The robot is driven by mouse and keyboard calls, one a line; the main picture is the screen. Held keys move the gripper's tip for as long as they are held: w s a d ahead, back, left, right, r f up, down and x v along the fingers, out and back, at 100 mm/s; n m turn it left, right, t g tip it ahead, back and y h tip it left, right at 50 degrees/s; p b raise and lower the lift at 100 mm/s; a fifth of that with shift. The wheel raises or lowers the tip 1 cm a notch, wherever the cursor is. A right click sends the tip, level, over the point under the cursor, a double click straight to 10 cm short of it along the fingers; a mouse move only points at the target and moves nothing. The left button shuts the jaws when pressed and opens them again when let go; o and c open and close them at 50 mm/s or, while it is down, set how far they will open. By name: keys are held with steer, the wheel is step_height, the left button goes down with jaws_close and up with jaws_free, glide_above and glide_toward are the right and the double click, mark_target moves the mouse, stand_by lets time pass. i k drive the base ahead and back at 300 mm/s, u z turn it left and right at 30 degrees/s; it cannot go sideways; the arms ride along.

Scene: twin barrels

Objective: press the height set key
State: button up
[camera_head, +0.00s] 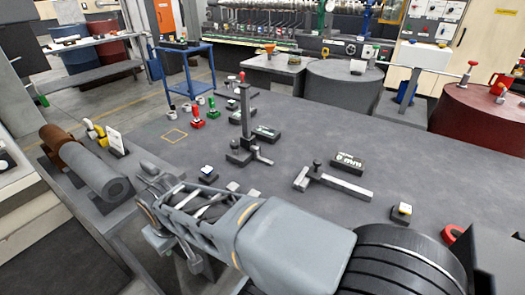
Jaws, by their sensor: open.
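The height set key cannot be singled out at this size. A dark upright height stand (245,115) with a red-topped post and a cross-shaped foot stands on the grey table (300,122). A small dark box with a pale display (348,162) lies to its right, behind a T-shaped bar tool (338,184). Small dark blocks with pale tops, one at the left (208,173) and one at the right (402,211), sit on the table. My gripper (152,202) is at the lower left, open, apart from the stand and the boxes. Its fingertips are hard to make out.
A grey cylinder (108,182) and a white card (115,141) lie at the left. Red (197,121) and green (212,106) pieces stand near a yellow square outline (174,136). A red barrel (478,122) is at the right.

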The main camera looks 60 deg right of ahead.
mark_target(208, 170)
steer(key=z, duration=2.65)
steer(key=k, duration=0.65)
steer(key=u, duration=1.15)
steer(key=i, duration=0.85)
steer(key=z, duration=0.05)
